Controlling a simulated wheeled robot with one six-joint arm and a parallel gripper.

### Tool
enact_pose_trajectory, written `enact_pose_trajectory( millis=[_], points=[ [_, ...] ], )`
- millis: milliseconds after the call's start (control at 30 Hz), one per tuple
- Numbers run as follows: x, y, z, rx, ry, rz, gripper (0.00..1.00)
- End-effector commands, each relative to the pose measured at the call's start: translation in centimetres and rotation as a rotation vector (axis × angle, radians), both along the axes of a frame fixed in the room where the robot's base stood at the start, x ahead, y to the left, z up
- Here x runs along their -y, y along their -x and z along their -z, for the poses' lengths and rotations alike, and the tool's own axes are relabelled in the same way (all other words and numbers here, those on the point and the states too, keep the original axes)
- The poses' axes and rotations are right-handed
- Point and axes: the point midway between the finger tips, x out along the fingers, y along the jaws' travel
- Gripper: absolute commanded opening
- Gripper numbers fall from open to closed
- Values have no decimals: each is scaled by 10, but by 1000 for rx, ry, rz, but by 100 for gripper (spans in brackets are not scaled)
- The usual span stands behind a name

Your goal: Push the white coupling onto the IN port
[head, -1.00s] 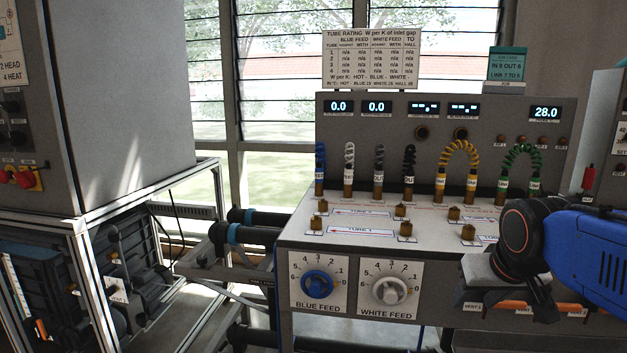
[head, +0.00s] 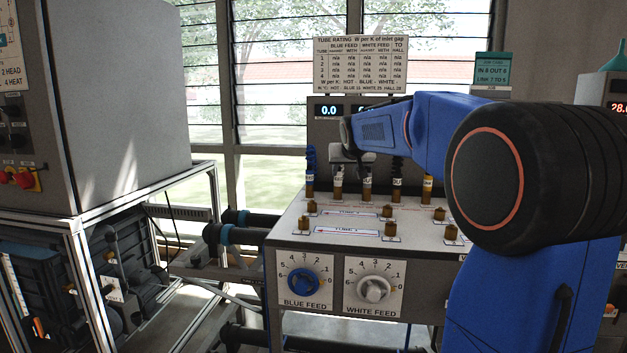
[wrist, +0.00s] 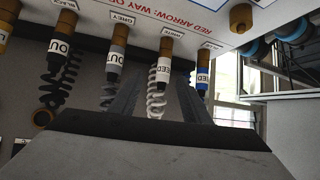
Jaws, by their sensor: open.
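The white coupling (head: 338,186) stands in the row of hose couplings at the back of the bench top, between the blue and grey ones. In the wrist view, which looks upside down, the white coupling (wrist: 165,60) has a FEED label, a brass end and a white coiled hose. My gripper (wrist: 157,102) is open, its two dark fingers on either side of the white coil. In the head view my gripper (head: 350,164) is above the row, pointing down. Brass ports stand on the bench top, one at the front left (head: 303,223); I cannot read which is IN.
The blue coupling (wrist: 203,78) and grey coupling (wrist: 115,62) stand close on either side of the white one. The black coupling (wrist: 61,48) is beyond the grey. A teal card (head: 491,70) stands on the panel. Feed knobs, blue (head: 303,283) and white (head: 373,289), are on the front.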

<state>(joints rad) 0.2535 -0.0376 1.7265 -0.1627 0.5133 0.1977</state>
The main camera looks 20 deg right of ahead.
Motion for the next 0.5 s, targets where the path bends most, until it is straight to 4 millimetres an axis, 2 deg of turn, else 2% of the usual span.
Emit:
enact_pose_trajectory(
  millis=[200, 500],
  points=[
    [9, -14, -2, 14, 4, 7, 43],
    [16, -35, 16, 12, 3, 6, 43]
  ],
)
